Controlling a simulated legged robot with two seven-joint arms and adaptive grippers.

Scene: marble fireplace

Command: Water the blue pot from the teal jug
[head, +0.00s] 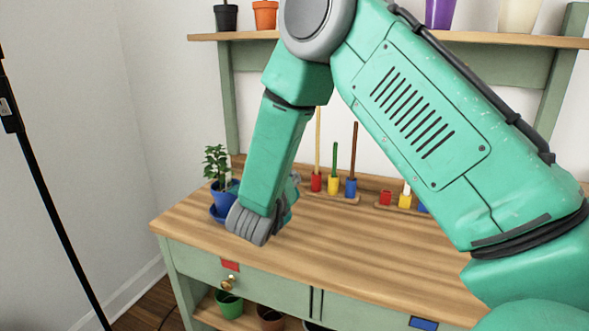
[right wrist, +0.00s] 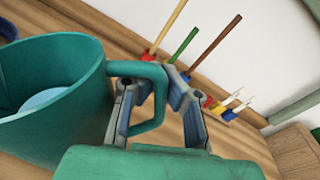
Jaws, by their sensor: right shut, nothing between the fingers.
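The blue pot (head: 222,197) with a leafy green plant stands on a blue saucer (head: 217,213) at the left end of the wooden bench top. The teal jug (right wrist: 80,75) is large at the left of the right wrist view, with pale blue water (right wrist: 42,100) inside and its handle (right wrist: 150,122) towards my gripper. In the head view my arm mostly hides the jug. My right gripper (right wrist: 155,84) is at the jug's handle and is shut with nothing held. Its fingers are mostly hidden behind my wrist in the head view. My left gripper is not in view.
Coloured blocks with upright rods (head: 334,184) stand along the back of the bench. A shelf (head: 205,37) with several pots hangs above. Drawers (head: 228,266) are below the top, with pots underneath. A black stand (head: 50,190) is at the left. The middle of the top is clear.

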